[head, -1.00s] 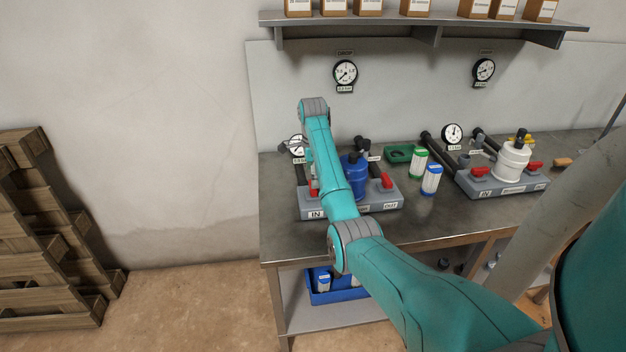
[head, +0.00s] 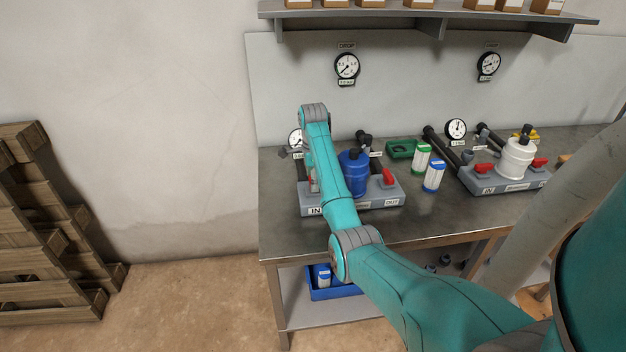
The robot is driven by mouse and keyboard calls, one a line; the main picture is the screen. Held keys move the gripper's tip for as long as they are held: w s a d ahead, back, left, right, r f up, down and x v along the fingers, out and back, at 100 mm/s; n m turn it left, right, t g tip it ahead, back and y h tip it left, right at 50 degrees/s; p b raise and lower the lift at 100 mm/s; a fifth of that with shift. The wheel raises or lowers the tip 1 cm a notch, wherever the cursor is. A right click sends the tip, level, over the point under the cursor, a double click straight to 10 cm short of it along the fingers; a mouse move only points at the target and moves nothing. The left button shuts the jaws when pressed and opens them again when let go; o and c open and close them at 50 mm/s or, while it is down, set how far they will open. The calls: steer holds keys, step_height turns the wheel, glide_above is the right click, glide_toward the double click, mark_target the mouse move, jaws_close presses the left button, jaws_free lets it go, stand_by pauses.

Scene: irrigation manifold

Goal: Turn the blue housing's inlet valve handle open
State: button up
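The blue housing (head: 353,175) stands upright on a grey base block (head: 372,202) at the left part of the bench. The base carries an IN label (head: 315,211) at left and an OUT label at right. The red outlet handle (head: 389,177) shows at the right end. The inlet valve handle at the IN end is almost wholly hidden behind my arm. My gripper (head: 313,182) hangs over the IN side, left of the blue housing, mostly covered by my teal forearm. I cannot see its fingertips clearly, nor whether they touch the handle.
A second base with a white housing (head: 516,158) and red handles stands at right. White cartridges with green (head: 422,158) and blue (head: 433,176) ends stand between, by a green tray (head: 401,149). Gauges hang on the back panel under a shelf (head: 430,20). Pallets (head: 40,230) lean at left.

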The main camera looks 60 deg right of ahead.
steer(key=shift+n, duration=0.3)
steer(key=n, duration=1.7)
stand_by(0.8)
steer(key=o, duration=1.1)
steer(key=shift+o, duration=0.2)
